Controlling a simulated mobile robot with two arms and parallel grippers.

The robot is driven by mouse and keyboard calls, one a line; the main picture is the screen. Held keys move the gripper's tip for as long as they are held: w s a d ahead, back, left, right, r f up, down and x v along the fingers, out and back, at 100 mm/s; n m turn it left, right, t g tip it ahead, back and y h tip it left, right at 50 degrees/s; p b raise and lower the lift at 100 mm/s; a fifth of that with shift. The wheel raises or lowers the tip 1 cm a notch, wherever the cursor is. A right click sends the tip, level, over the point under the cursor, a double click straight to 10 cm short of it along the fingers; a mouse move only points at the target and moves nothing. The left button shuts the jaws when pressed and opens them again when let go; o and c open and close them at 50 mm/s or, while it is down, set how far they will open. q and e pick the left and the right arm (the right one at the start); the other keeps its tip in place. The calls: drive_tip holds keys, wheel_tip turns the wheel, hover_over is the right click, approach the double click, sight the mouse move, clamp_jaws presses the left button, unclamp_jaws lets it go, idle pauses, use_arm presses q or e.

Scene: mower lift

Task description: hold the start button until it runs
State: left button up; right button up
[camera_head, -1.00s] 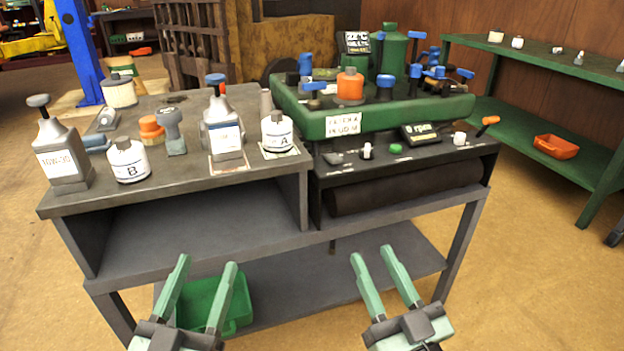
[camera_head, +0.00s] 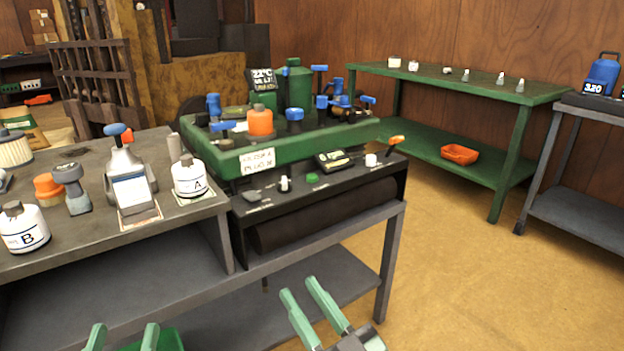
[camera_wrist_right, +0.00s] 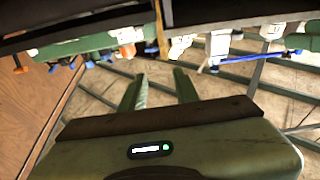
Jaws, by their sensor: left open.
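The black control panel (camera_head: 330,206) is on the front of the bench, below the green mower deck (camera_head: 290,151). It carries a round green button (camera_head: 312,178), which looks like the start button, a white switch (camera_head: 284,184), a small rpm display (camera_head: 333,160), a white knob (camera_head: 371,160) and an orange-handled lever (camera_head: 393,141). My right gripper (camera_head: 302,287) is open and empty, in front of and below the panel. Its open fingers also show in the right wrist view (camera_wrist_right: 157,80). My left gripper (camera_head: 123,331) is open and empty at the bottom edge, left of the panel.
The grey bench top at left holds bottle A (camera_head: 189,178), bottle B (camera_head: 22,230), a grey jug (camera_head: 132,190) and an orange-capped jar (camera_head: 48,190). The floor right of the bench is clear.

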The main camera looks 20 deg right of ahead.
clamp_jaws()
idle(1.5)
